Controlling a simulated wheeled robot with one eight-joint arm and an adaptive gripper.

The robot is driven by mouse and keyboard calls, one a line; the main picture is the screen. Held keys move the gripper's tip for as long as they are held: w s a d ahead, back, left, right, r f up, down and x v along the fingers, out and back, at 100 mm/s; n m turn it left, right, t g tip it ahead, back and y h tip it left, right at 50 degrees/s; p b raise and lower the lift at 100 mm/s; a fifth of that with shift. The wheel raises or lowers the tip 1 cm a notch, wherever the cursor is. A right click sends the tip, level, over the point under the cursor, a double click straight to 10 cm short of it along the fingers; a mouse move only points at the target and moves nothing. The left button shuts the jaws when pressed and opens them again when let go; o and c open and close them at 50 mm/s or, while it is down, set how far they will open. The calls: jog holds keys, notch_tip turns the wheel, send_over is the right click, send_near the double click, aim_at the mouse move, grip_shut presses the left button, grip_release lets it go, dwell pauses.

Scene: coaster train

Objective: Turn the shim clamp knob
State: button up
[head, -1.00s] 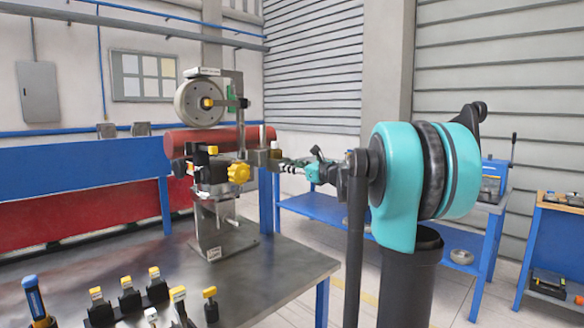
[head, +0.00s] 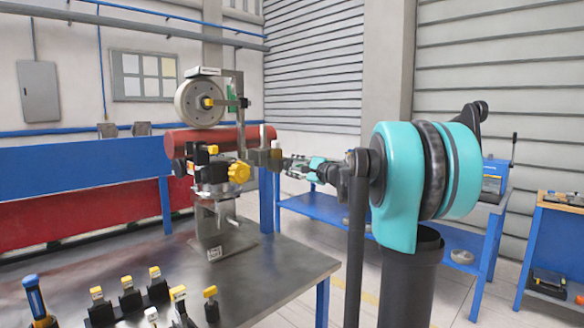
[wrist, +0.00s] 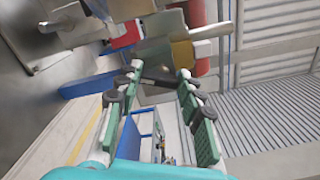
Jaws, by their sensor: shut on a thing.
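The clamp fixture stands on the metal table, with a large yellow lobed knob (head: 239,172) facing front. To its right, a grey metal block (head: 276,158) sits at the end of the fixture's side arm. My gripper (head: 286,163) reaches in from the right at that block. In the wrist view, my gripper's green-padded fingers (wrist: 160,78) are shut on a dark bar-like part (wrist: 157,79), seemingly the shim clamp knob. A brass-coloured cylinder (wrist: 182,54) and grey metal parts lie just beyond the fingertips. The exact contact is small and partly hidden.
A red cylinder (head: 215,139) and a grey wheel (head: 199,103) are above the fixture. Several yellow-topped clamps (head: 130,298) and a blue-handled tool (head: 34,297) stand at the table's front left. The table's right front (head: 270,272) is clear. A blue bench (head: 345,214) stands behind.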

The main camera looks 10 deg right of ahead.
jog(key=n, duration=0.5)
jog(key=shift+f, duration=0.1)
jog(key=shift+n, duration=0.3)
dwell(0.4)
jog(key=o, duration=1.2)
jog(key=shift+c, duration=0.2)
jog(key=v, duration=1.2)
